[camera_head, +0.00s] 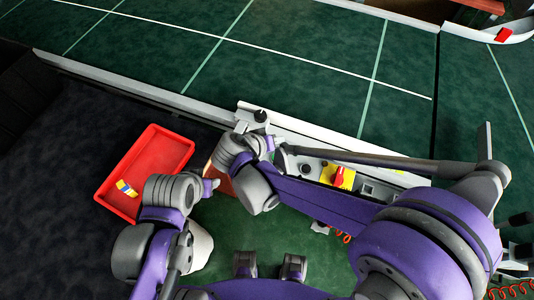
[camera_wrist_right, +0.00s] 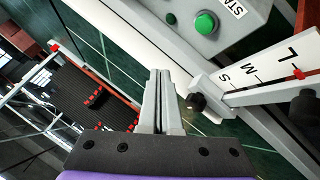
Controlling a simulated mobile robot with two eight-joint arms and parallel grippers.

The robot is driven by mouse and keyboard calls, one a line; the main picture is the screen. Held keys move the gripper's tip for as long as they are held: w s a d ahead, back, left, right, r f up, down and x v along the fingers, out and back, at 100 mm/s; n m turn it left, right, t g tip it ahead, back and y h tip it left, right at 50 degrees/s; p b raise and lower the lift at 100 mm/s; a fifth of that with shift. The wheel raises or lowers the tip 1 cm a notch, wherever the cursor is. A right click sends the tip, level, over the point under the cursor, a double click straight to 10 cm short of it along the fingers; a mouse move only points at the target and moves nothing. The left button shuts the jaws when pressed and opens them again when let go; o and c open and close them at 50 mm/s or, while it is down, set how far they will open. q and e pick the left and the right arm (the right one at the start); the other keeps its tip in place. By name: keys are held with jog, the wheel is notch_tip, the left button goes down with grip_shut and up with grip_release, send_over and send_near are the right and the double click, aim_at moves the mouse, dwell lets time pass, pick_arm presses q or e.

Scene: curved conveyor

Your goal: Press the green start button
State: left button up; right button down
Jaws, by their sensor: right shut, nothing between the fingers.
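The green start button (camera_wrist_right: 205,22) is a round green cap on a grey box with a START label (camera_wrist_right: 236,8), at the top of the right wrist view. My right gripper (camera_wrist_right: 160,73) is shut with its fingers together and empty. In that view its fingertips are below and left of the button, apart from it. In the head view my right arm reaches in from the right over the control panel (camera_head: 376,182), and I cannot make out the green button there.
A red-and-yellow rotary switch (camera_head: 340,177) and a dark knob (camera_head: 305,169) are on the panel. A red tray (camera_head: 150,146) holds a small yellow item (camera_head: 126,188). The green conveyor (camera_head: 280,65) lies beyond. A scale plate with L, M, S (camera_wrist_right: 258,68) is right of my fingers.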

jog(key=shift+a, duration=0.2)
jog(key=b, duration=0.7)
send_near(275, 155)
jog(key=w+d+f, duration=0.1)
jog(key=w+d, duration=0.1)
jog(key=d, duration=0.1)
jog(key=w+d+f, duration=0.1)
jog(key=shift+w+d+f, duration=0.2)
jog(key=shift+w+f, duration=0.15)
dwell(1.3)
jog(key=shift+f, duration=0.4)
jog(key=shift+f+b, duration=0.45)
dwell(0.5)
jog(key=shift+r, duration=0.15)
jog(key=shift+r+p, duration=0.7)
jog(key=shift+r, duration=0.05)
